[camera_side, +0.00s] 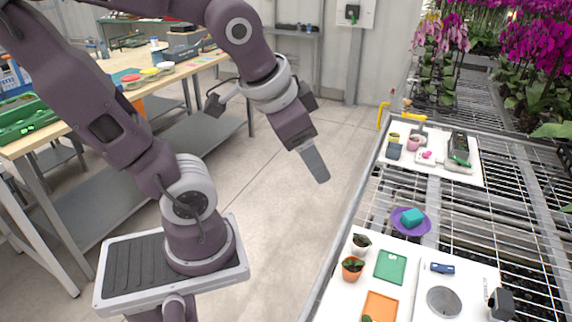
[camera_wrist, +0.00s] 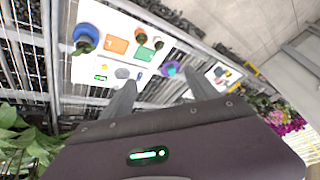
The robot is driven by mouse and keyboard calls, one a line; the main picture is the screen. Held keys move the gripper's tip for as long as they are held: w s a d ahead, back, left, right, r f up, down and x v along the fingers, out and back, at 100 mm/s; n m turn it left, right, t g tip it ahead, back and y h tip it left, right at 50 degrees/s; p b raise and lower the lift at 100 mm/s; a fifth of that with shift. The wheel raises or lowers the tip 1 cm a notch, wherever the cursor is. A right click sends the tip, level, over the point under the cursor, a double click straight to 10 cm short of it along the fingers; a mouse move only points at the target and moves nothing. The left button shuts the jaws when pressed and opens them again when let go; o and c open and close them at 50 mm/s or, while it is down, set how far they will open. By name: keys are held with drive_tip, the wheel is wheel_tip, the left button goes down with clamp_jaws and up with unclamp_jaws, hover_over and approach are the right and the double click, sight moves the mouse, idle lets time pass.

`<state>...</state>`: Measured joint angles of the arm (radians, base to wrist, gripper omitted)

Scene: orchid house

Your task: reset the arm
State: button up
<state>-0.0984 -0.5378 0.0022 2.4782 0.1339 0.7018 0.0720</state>
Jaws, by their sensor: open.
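My gripper (camera_side: 318,165) hangs in the air over the floor, left of the wire-mesh bench in the side view, tilted down to the right. It touches nothing there. In the wrist view its two fingers (camera_wrist: 160,92) stand apart with nothing between them, so it is open and empty. In the side view only one finger shows clearly.
Orchids (camera_side: 540,45) stand behind. A wooden workbench (camera_side: 110,75) is left.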

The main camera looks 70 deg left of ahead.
drive_tip(key=s+d+r+h, duration=0.1)
drive_tip(key=s+d, duration=0.3)
drive_tip(key=s, duration=0.1)
drive_tip(key=shift+s+n+h, duration=0.25)
drive_tip(key=shift+n+h, duration=0.05)
